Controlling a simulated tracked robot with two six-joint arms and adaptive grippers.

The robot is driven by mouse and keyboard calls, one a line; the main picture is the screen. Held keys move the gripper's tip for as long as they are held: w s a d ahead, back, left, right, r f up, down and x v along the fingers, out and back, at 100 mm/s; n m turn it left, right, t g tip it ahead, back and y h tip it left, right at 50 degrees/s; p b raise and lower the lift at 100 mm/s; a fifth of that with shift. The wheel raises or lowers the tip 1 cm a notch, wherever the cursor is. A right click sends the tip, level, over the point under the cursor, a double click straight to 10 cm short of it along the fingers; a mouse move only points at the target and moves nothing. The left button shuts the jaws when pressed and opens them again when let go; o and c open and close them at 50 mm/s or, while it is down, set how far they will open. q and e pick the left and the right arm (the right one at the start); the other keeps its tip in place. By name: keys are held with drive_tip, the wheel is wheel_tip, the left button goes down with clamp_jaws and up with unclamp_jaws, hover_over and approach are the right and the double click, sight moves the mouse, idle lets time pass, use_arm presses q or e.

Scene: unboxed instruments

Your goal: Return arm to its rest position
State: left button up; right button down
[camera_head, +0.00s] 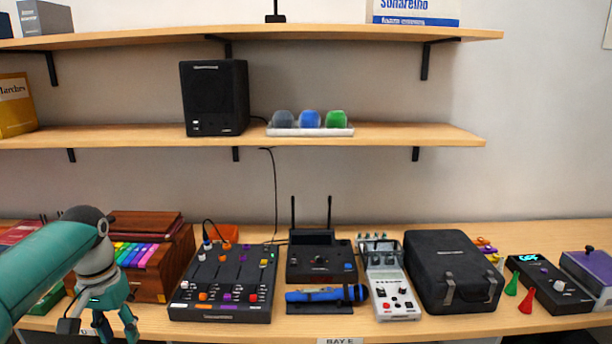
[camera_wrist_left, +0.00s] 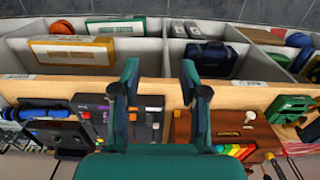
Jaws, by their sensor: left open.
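My left arm comes in from the left in the head view, and its teal gripper (camera_head: 116,328) hangs fingers down at the bench's front edge. It is in front of the wooden box with coloured keys (camera_head: 142,262), apart from it as far as I can tell. In the left wrist view the two fingers (camera_wrist_left: 160,85) are spread with nothing between them, only the bench edge behind. My right arm and gripper do not show.
The bench holds a black slider panel (camera_head: 222,283), a black device with antennas (camera_head: 320,258), a grey-white instrument (camera_head: 393,290) and a black case (camera_head: 452,270). Two wall shelves (camera_head: 250,137) are above. The left wrist view shows bins with boxes (camera_wrist_left: 75,50) beyond the bench edge.

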use_arm(q)
drive_tip(key=s+d+f+h, duration=0.1)
drive_tip(key=s+d+f, duration=0.1)
drive_tip(key=d+f, duration=0.8)
drive_tip(key=s+d+f+h, duration=0.1)
drive_tip(key=d+f+h, duration=0.15)
drive_tip(key=f, duration=1.35)
drive_tip(key=s+d+f+n, duration=0.1)
drive_tip(key=s+d+f, duration=0.4)
drive_tip(key=s, duration=0.5)
drive_tip(key=s+d+f+n, duration=0.1)
drive_tip(key=s+d+f, duration=0.4)
drive_tip(key=s, duration=0.5)
drive_tip(key=shift+s+d+f+t, duration=0.2)
drive_tip(key=shift+f+t, duration=0.1)
drive_tip(key=shift+f, duration=0.5)
drive_tip(key=shift+h, duration=0.25)
